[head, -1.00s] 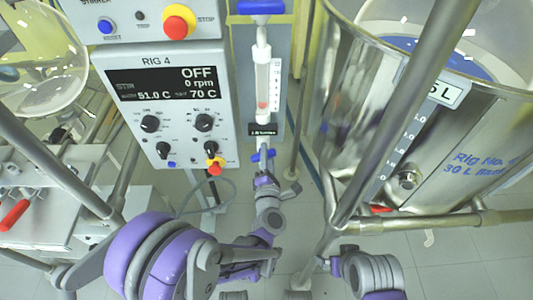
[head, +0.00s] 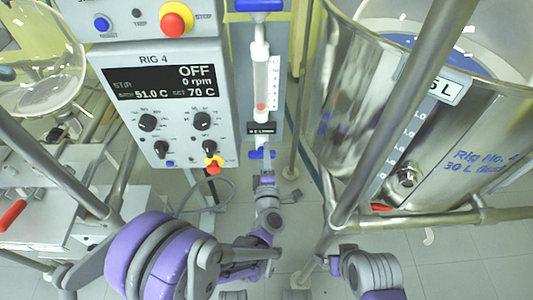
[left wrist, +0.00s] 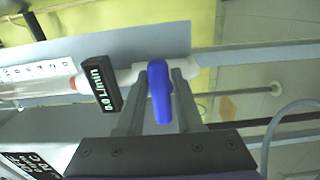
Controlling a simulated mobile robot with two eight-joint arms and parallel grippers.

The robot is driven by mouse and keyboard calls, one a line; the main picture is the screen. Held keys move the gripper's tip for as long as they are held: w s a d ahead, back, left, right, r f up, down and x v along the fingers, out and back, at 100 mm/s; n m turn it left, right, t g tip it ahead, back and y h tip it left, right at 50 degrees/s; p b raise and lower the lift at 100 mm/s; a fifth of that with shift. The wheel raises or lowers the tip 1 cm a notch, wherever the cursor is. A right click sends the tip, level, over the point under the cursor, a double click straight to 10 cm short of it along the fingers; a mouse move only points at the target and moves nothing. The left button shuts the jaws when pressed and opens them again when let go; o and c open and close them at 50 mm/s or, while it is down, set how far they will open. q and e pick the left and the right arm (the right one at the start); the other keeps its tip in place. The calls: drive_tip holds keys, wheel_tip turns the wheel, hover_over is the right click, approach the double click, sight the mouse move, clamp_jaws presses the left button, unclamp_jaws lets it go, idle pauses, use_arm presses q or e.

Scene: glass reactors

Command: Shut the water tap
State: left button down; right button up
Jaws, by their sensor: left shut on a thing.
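The water tap's blue handle (head: 262,154) sits on the pipe below the flow meter (head: 261,82). In the left wrist view the handle (left wrist: 160,91) stands crosswise to the pipe. My left gripper (head: 266,176) reaches up to it from below. In the left wrist view its two fingers (left wrist: 158,105) lie on either side of the handle, shut on it. The flow label (left wrist: 104,90) appears to read 0.0 L/min, and the red float (head: 260,107) is low in the tube. My right gripper cannot be made out.
The Rig 4 control box (head: 166,100) stands just left of the tap, showing OFF and 0 rpm. A large steel vessel (head: 440,130) and metal frame tubes (head: 400,110) are to the right. A second blue handle (head: 260,5) is above the flow meter.

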use_arm(q)
drive_tip(key=c, duration=0.7)
unclamp_jaws()
drive_tip(key=s, duration=1)
drive_tip(key=shift+s+p, duration=0.4)
drive_tip(key=shift+r, duration=0.1)
